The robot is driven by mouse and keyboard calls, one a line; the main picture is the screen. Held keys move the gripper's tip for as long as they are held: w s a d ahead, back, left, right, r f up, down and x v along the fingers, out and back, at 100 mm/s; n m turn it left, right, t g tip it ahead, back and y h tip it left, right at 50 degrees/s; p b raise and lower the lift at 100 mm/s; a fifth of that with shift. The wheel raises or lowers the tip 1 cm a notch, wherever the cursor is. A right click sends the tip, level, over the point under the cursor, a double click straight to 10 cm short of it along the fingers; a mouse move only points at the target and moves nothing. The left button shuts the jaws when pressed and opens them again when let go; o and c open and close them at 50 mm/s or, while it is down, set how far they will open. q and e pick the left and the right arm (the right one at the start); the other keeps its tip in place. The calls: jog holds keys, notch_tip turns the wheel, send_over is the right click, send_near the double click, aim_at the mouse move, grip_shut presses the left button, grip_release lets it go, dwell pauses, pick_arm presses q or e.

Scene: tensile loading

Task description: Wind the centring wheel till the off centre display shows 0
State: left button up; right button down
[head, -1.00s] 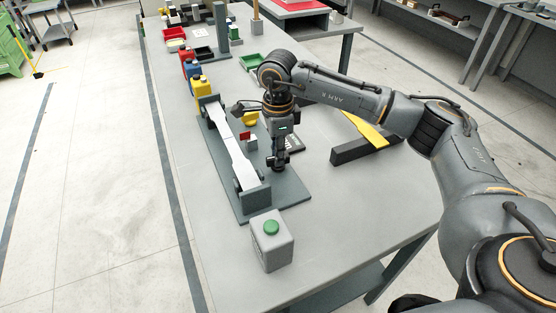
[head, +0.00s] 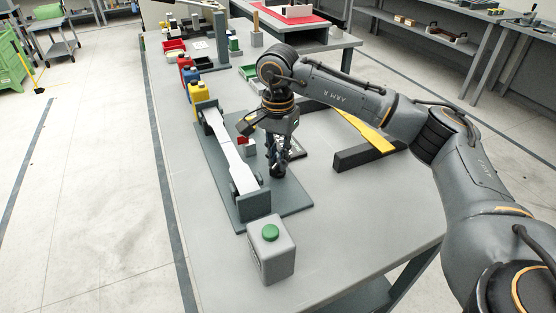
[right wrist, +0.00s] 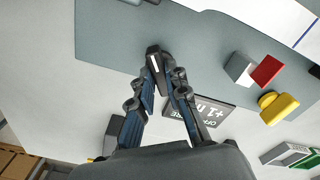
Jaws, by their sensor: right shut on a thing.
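My right gripper (head: 277,172) points down at the grey test rig plate (head: 285,205). In the right wrist view its fingertips (right wrist: 157,68) are closed around a small dark part with a white mark, apparently the centring wheel (right wrist: 153,56). Most of the wheel is hidden by the fingers. The off centre display (right wrist: 210,108) is a dark panel beside the fingers. It appears upside down and partly covered by a finger; I read "+1", with the rest unclear. The white specimen (head: 229,147) lies between two grey posts. My left gripper is not in view.
A grey box with a green button (head: 270,232) stands at the near end. A dark bar with a yellow piece (head: 369,132) lies right. Yellow, blue and red bottles stand behind.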

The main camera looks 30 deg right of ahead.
aim_at(278, 161)
jog(key=shift+r+n, duration=0.1)
jog(key=shift+n, duration=0.4)
jog(key=c, duration=1.3)
grip_release()
notch_tip(278, 161, up, 12)
jog(key=shift+f, duration=0.1)
